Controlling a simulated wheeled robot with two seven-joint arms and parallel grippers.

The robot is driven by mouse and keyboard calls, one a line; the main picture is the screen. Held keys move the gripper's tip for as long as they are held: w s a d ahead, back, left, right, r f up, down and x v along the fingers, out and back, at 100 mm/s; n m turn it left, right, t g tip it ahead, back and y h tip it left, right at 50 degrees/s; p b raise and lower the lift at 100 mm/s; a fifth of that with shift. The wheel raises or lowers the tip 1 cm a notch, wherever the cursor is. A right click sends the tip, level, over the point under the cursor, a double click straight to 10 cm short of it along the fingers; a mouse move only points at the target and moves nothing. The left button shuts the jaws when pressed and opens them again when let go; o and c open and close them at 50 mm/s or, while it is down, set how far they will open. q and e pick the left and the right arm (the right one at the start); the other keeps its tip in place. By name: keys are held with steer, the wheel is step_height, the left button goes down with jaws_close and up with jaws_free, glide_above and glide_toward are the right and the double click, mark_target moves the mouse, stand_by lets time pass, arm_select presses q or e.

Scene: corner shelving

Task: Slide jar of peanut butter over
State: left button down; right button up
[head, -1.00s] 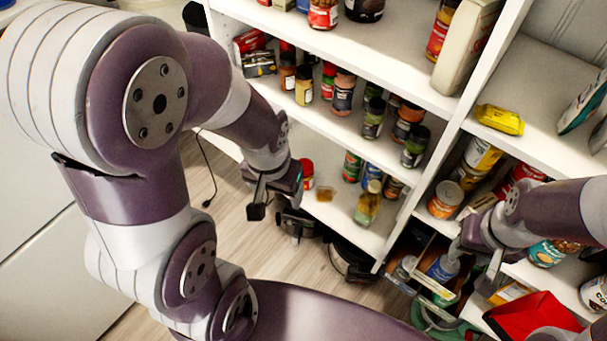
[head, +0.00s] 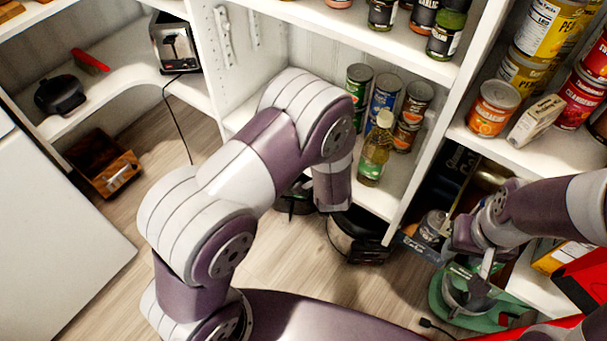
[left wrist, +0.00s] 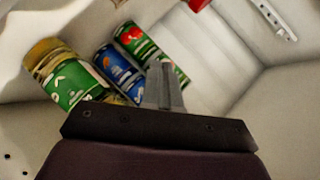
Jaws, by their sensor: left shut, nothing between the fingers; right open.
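A small red piece (left wrist: 197,4) shows at the top edge of the left wrist view; it may be the jar's lid, but too little shows to be sure. In the head view the jar cannot be made out, and my left arm covers that part of the shelf. My left gripper (left wrist: 163,85) is shut and empty, pointing into the shelf beside several cans; in the head view it is hidden behind the arm. My right gripper (head: 474,264) is open and empty, low at the right beside the lower shelves.
A blue can (left wrist: 120,72), a green can (left wrist: 145,48) and an oil bottle (head: 375,152) stand close by my left gripper's shelf space. The white upright (head: 432,135) divides the shelving. A toaster (head: 175,45) stands at the left corner. White shelf surface beyond the cans is bare.

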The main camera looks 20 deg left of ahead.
arm_select(q)
step_height(320, 180, down, 11)
steer(key=s+a+m+t+y+b, duration=0.1)
steer(key=s+m+t+y+b, duration=0.25)
steer(key=b, duration=0.25)
steer(key=shift+y, duration=0.35)
steer(key=b+x, duration=0.4)
steer(key=x, duration=0.6)
steer(key=shift+r, duration=0.15)
steer(key=a, duration=0.1)
steer(key=w+a+b, duration=0.2)
steer(key=shift+a+r, duration=0.2)
steer(key=shift+a, duration=0.1)
steer(key=shift+a+r+m, duration=0.1)
steer(key=shift+a+m, duration=0.05)
steer(key=shift+m, duration=0.1)
arm_select(e)
step_height(320, 180, down, 17)
steer(key=shift+r, duration=0.2)
